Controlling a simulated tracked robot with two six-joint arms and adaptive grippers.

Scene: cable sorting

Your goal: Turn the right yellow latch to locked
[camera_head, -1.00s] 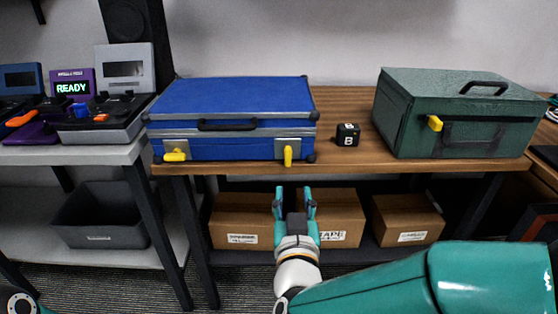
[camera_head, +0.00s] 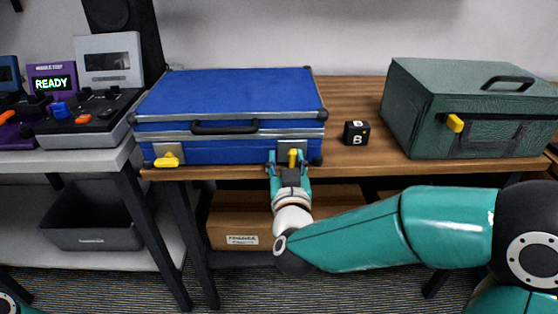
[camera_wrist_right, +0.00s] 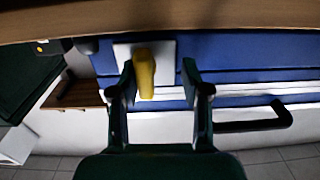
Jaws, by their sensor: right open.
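The blue case (camera_head: 235,95) lies on the wooden table with its latches facing me. The right yellow latch (camera_head: 293,156) stands upright on its metal plate near the case's right front corner. The left yellow latch (camera_head: 167,161) lies sideways. My right gripper (camera_head: 289,162) is open at the right latch, one finger on each side. In the right wrist view the latch (camera_wrist_right: 145,74) shows between the open fingers of the gripper (camera_wrist_right: 158,74), nearer the left finger, with a gap to the right one. My left gripper is out of view.
A black cube marked B (camera_head: 356,133) stands right of the case. A green box (camera_head: 470,105) with its own yellow latch is farther right. The wooden table's front edge (camera_head: 365,173) runs just below the case. Cardboard boxes (camera_head: 232,229) sit underneath.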

